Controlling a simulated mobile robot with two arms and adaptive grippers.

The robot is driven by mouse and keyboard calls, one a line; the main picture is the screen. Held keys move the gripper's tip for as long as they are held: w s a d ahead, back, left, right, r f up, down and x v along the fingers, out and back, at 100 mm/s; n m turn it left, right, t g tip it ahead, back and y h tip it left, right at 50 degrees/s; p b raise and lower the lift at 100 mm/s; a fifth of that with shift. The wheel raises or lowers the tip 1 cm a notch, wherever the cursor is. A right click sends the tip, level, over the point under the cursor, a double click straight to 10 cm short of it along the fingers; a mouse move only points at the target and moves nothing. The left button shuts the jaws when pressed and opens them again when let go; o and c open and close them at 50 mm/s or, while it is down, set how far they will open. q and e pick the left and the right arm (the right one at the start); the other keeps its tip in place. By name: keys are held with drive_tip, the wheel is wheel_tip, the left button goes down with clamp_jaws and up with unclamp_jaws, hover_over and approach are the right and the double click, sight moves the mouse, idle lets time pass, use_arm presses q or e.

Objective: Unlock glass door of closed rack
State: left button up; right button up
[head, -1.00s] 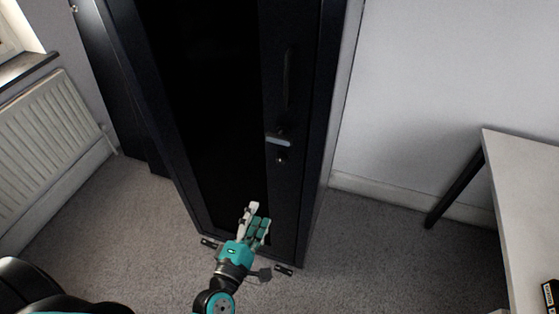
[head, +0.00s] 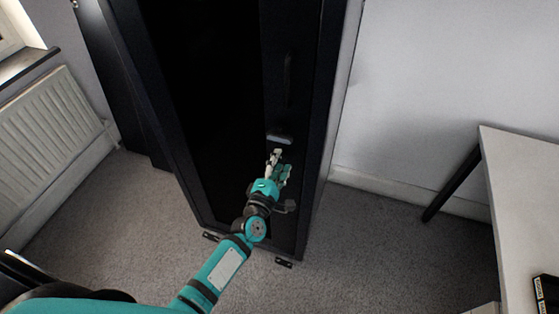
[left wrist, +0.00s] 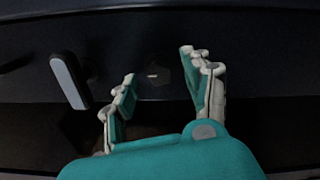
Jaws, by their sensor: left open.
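The closed black rack (head: 315,130) stands upright with its dark glass door (head: 208,110) shut. A long dark handle (head: 288,80) runs along the door frame. Below it is a light grey latch piece (head: 279,139), which shows at the left in the left wrist view (left wrist: 70,80). My left gripper (head: 279,157) is open and empty, just below the latch piece, with its fingers pointing up toward the door frame. In the left wrist view a small round lock (left wrist: 156,74) shows between the open fingertips (left wrist: 158,65). My right gripper is not in view.
A white desk (head: 520,200) with a dark leg stands at the right, with a black box (head: 546,293) at its near edge. A white radiator (head: 50,125) is on the left wall. Grey carpet (head: 365,250) lies clear between rack and desk.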

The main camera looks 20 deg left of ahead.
use_arm(q)
drive_tip(key=shift+w, duration=0.3)
clamp_jaws()
